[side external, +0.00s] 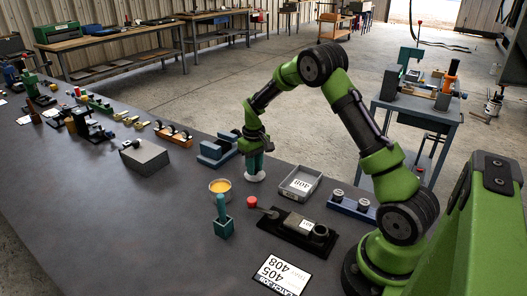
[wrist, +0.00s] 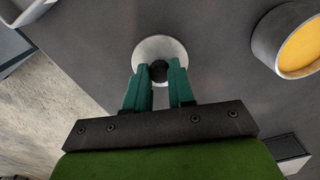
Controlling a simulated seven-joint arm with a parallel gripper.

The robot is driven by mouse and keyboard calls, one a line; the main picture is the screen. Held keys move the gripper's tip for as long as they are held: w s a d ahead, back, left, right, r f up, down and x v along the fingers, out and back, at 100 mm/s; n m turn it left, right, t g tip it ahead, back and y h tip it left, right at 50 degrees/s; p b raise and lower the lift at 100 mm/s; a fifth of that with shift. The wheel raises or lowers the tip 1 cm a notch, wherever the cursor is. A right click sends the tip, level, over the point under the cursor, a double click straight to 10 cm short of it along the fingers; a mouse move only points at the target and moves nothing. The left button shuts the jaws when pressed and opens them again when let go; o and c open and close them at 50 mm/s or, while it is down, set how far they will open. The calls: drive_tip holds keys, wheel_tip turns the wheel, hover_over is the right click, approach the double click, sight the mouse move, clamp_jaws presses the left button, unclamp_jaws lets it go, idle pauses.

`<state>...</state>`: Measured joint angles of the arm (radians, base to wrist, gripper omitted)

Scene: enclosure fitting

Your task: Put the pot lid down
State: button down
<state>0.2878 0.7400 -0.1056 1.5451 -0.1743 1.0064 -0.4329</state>
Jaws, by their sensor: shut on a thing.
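The pot lid (wrist: 160,46) is a pale round disc with a dark knob (wrist: 158,70) in the wrist view. My gripper (wrist: 160,78) is shut on the knob, with one green finger on each side. In the side external view my gripper (side external: 254,163) points down, with the pale lid (side external: 254,177) under its fingertips. The lid looks level and is at or just above the grey table; I cannot tell whether it touches.
A grey tray labelled 408 (side external: 300,184) is just right of the lid. A blue vise-like fixture (side external: 215,150) is to its left. A teal holder (side external: 223,227) and a black fixture with a red knob (side external: 298,230) are nearer the camera. Clear table lies at the front left.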

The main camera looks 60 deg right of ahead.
drive_tip(key=shift+f, duration=0.1)
drive_tip(key=c, duration=1)
unclamp_jaws()
drive_tip(key=shift+o, duration=0.2)
wheel_tip(320, 180, up, 12)
drive_tip(key=s+a+r+t, duration=0.2)
drive_tip(key=s+a+r, duration=0.2)
drive_tip(key=a+r, duration=0.25)
drive_tip(key=s+a+r+t+y, duration=0.1)
drive_tip(key=s+a+r+t, duration=0.1)
drive_tip(key=s+a, duration=0.5)
drive_tip(key=s+a+r+m+t+y, duration=0.1)
drive_tip(key=s+a+r+t, duration=0.1)
drive_tip(key=s+a, duration=0.4)
drive_tip(key=s+t, duration=0.1)
drive_tip(key=s, duration=0.3)
drive_tip(key=shift+s+a+r, duration=0.3)
drive_tip(key=shift+a, duration=0.1)
